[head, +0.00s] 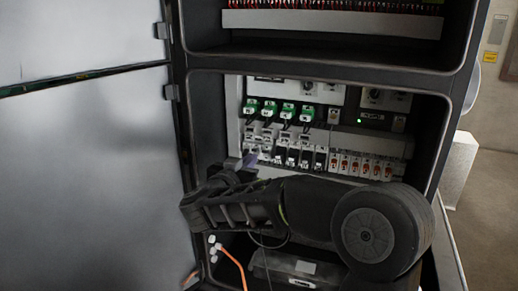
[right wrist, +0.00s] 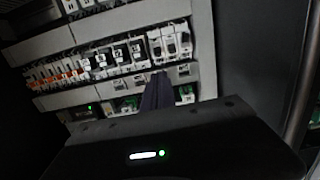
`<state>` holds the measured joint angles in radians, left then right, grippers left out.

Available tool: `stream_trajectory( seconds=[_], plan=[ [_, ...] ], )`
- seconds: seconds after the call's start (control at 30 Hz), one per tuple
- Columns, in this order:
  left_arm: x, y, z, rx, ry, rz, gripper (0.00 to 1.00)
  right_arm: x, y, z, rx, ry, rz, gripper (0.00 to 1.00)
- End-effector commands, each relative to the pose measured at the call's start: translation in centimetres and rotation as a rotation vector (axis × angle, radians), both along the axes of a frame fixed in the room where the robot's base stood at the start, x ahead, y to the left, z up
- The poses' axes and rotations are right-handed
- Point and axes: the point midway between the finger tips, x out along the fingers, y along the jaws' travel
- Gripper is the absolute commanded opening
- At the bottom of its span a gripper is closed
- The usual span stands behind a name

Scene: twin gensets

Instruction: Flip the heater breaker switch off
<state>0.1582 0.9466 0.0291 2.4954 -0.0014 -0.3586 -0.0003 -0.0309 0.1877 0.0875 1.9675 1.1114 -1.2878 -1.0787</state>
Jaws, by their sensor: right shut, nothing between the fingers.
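A row of breaker switches (head: 306,158) sits on a rail inside the open cabinet. White breakers are at its left end, black-fronted ones in the middle and orange-marked ones (head: 365,168) at the right. Labels are too small to tell which is the heater breaker. My right gripper (head: 250,159) is shut and empty, in front of the row's left end. In the right wrist view, the row appears turned over, with the white breakers (right wrist: 169,42) on the right. The shut fingers (right wrist: 157,88) point at the row near them; contact cannot be told. My left gripper is not in view.
Green connectors (head: 285,111) with dark cables hang above the breakers. The open cabinet door (head: 90,170) fills the left. The cabinet's right frame (head: 462,110) bounds the opening. An orange cable (head: 236,268) runs below my right arm.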

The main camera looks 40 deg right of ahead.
Motion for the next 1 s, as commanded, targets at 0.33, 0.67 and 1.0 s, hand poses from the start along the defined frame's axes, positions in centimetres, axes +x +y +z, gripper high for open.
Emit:
stream_trajectory(
  seconds=[0.33,0.67,1.0],
  plan=[
    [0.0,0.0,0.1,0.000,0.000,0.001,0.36,0.5,-0.7,-0.1,0.001,-0.002,0.001,0.00],
    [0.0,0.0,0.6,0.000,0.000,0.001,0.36,3.3,-4.7,-0.6,0.002,-0.001,0.000,0.00],
    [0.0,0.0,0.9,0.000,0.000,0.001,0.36,5.6,-8.0,-1.0,0.001,-0.002,0.002,0.00]
  ],
)
